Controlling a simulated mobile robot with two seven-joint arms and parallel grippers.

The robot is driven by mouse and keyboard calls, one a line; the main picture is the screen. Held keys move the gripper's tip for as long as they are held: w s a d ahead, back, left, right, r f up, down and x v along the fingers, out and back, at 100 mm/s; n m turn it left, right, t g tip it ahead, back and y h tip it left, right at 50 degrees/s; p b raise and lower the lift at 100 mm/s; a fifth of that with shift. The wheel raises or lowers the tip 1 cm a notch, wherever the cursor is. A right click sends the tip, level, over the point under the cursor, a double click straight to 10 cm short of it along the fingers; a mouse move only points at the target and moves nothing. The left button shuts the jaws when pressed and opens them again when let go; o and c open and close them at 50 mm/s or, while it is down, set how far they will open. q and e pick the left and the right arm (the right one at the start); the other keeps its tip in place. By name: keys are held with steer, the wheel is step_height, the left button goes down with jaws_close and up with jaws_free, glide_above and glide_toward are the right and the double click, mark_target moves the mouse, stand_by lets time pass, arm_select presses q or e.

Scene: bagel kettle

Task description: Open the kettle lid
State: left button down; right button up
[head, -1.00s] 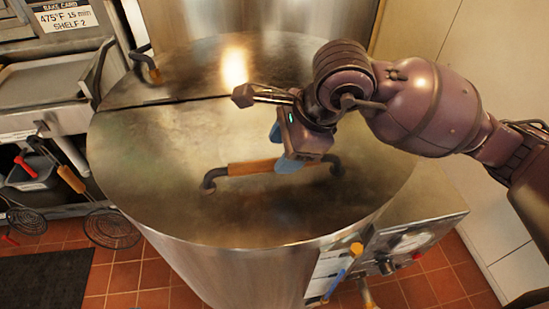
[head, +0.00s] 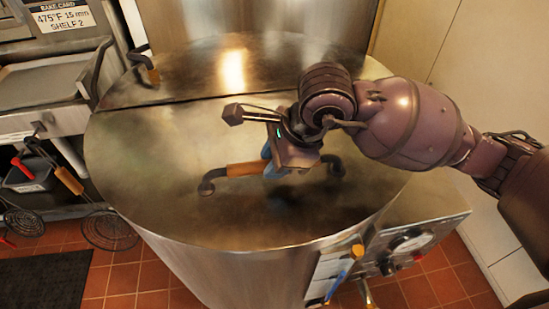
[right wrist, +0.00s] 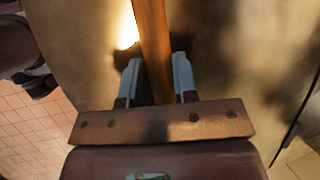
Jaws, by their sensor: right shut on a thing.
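The large round steel kettle (head: 230,270) fills the middle of the head view. Its front lid half (head: 150,160) lies flat, with a seam along its back edge. The lid handle (head: 243,169) is an orange-brown bar with black curved ends. My right gripper (head: 272,168) is shut on the handle near its middle. In the right wrist view, the two blue-grey fingers of the gripper (right wrist: 157,75) stand either side of the handle bar (right wrist: 153,40). My right arm hides part of the lid and of the handle. My left gripper is not in view.
A black-handled steel tray or drawer (head: 45,75) and wire strainers (head: 108,229) are on the left. A control box with a dial (head: 412,243) is on the kettle's front right. Pale cabinets (head: 440,45) stand at the right. The lid top around the handle is clear.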

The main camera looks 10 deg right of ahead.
steer(key=shift+r, duration=0.1)
jaws_close()
steer(key=shift+w+r+p, duration=0.15)
steer(key=shift+r+p, duration=0.2)
steer(key=shift+r, duration=0.25)
steer(key=w+r+g+p, duration=0.1)
steer(key=w+r+g, duration=0.1)
steer(key=w+r, duration=0.2)
steer(key=w+r+g+p, duration=0.2)
steer(key=w+r, duration=0.2)
steer(key=r, duration=0.7)
steer(key=shift+w+m, duration=0.15)
steer(key=shift+m, duration=0.25)
steer(key=shift+d, duration=0.1)
steer(key=shift+f, duration=0.1)
